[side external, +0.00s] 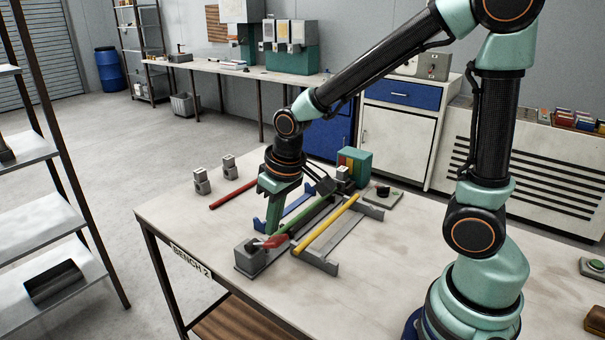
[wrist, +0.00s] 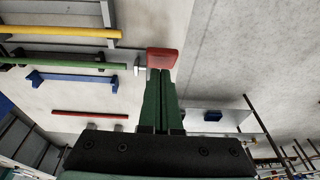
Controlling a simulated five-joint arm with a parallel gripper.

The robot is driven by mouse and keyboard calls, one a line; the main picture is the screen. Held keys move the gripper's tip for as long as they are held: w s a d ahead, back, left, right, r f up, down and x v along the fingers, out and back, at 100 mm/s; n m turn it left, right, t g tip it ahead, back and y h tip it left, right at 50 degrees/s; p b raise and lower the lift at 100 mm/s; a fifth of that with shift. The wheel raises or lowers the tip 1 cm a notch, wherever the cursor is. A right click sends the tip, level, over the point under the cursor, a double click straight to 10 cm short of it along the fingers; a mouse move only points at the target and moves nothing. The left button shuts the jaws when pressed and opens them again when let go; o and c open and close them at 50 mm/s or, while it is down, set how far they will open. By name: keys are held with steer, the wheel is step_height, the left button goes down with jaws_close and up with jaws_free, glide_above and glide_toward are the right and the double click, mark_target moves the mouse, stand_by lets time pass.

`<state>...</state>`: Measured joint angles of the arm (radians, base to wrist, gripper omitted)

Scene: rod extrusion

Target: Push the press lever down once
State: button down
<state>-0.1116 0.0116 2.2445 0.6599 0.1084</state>
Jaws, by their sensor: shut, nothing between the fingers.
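The press is a grey block (side external: 250,259) near the table's front edge, with a red-handled lever (side external: 272,241) on top. The red handle (wrist: 163,60) also shows in the wrist view, just beyond my fingertips. My gripper (side external: 271,230) points down over the press, its fingers close to the handle. In the wrist view my gripper (wrist: 160,76) has its two green fingers together with nothing between them. The fingertips overlap the handle's near edge in that view; I cannot tell whether they touch it.
A green rod (side external: 312,218) runs back from the press. A yellow rod (side external: 327,223) lies on a grey rack (side external: 317,263) to its right. Grey blocks (side external: 202,183) stand behind. The table's front right is clear.

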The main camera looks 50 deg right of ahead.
steer(key=shift+s+f, duration=0.2)
steer(key=shift+f, duration=0.1)
steer(key=shift+s+f, duration=0.7)
steer(key=shift+f, duration=0.45)
steer(key=shift+s+f, duration=0.75)
steer(key=shift+f, duration=0.35)
steer(key=shift+s+f, duration=0.7)
steer(key=shift+f, duration=0.45)
steer(key=v, duration=1.2)
steer(key=shift+r, duration=0.2)
steer(key=shift+w, duration=0.1)
